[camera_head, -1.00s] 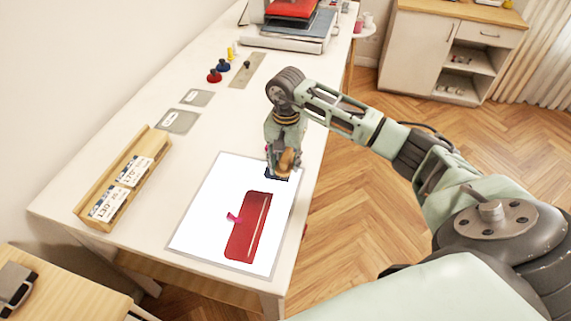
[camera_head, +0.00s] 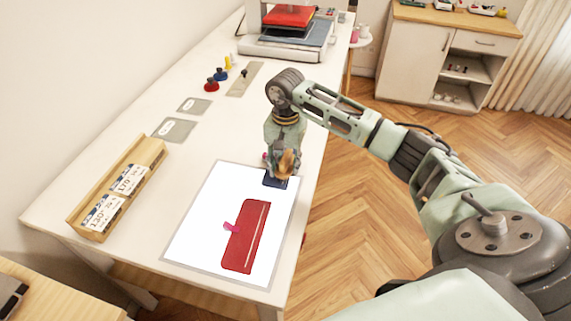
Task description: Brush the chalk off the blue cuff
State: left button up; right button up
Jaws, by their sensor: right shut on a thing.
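The blue cuff (camera_head: 275,180) is a small dark navy piece lying flat at the top right of the white lit sheet. My right gripper (camera_head: 283,163) points down over its far edge and is shut on a tan-brown thing (camera_head: 286,162) that looks like a brush. The gripper and the brush hide part of the cuff. I cannot tell whether the brush touches the cuff, and no chalk on it can be made out. My left gripper is not in view.
A red piece (camera_head: 241,243) with a pale line lies on the white sheet (camera_head: 200,228), with a pink clip (camera_head: 231,227) at its left. A wooden rack (camera_head: 103,224) with labelled cards stands left. Grey plates (camera_head: 173,130) and colored knobs (camera_head: 210,86) lie farther back, before a press (camera_head: 285,45).

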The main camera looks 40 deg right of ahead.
jog(key=shift+w+d+b, duration=0.45)
jog(key=shift+w+d, duration=0.05)
jog(key=shift+d, duration=0.1)
jog(key=shift+w+d+b, duration=0.5)
jog(key=shift+d+b, duration=0.05)
jog(key=shift+w+d+b, duration=0.45)
jog(key=shift+w+d, duration=0.1)
jog(key=shift+d, duration=0.05)
jog(key=shift+w+d+f+b, duration=0.1)
jog(key=shift+w+d+b, duration=0.15)
jog(key=shift+b, duration=0.1)
jog(key=shift+w+d, duration=0.3)
jog(key=shift+d, duration=0.1)
